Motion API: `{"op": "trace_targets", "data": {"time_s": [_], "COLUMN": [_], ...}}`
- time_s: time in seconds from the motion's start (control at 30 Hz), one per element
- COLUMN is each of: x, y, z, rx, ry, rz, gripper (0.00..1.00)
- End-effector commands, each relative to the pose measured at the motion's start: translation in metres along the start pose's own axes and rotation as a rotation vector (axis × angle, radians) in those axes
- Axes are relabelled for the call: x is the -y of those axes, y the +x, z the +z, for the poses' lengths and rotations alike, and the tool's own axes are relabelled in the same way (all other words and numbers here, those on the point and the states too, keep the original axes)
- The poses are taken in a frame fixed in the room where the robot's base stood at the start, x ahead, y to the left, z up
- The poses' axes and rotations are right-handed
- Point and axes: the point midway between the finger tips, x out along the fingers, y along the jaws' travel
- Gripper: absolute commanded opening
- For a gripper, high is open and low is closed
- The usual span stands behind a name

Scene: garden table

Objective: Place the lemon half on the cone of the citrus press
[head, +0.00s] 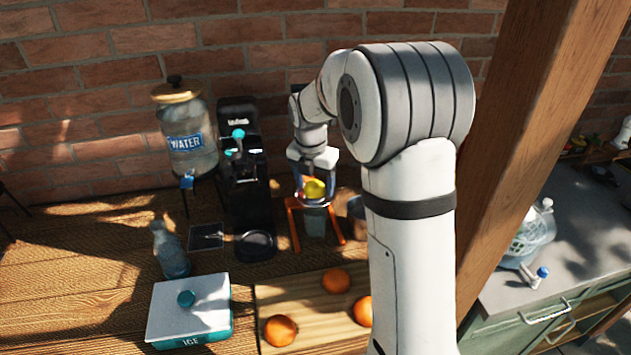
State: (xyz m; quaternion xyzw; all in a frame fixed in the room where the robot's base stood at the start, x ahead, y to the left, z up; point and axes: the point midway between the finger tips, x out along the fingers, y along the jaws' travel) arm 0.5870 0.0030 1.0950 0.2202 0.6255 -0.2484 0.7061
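My gripper (314,184) points down at the back of the table, with its fingers on either side of the yellow lemon half (315,189). It looks shut on the lemon half. The lemon half is directly over what looks like the citrus press, a stand with orange legs (292,228). The cone is hidden behind the lemon half and fingers, so I cannot tell whether they touch. A clear cup (315,222) stands between the legs.
A tall black machine (246,190) and a water dispenser (187,140) stand left of the press. A cutting board (300,300) with oranges (281,330) lies in front, beside an ice box (165,315) and a bottle (170,252). A wooden post (545,110) rises at right.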

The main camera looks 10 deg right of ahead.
Motion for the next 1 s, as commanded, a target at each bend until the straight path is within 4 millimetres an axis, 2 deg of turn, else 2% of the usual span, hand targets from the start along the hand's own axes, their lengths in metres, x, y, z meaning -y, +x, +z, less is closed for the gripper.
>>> {"op": "trace_targets", "data": {"time_s": [0.37, 0.47, 0.8, 1.0], "x": [-0.001, -0.001, -0.001, -0.001], "y": [-0.006, -0.020, -0.091, -0.116], "z": [0.000, 0.001, 0.000, 0.000], "rx": [0.001, 0.003, 0.003, 0.001], "ry": [0.000, 0.000, -0.001, -0.001], "rz": [0.001, 0.003, 0.004, 0.001], "gripper": [0.71, 0.71, 0.71, 0.71]}}
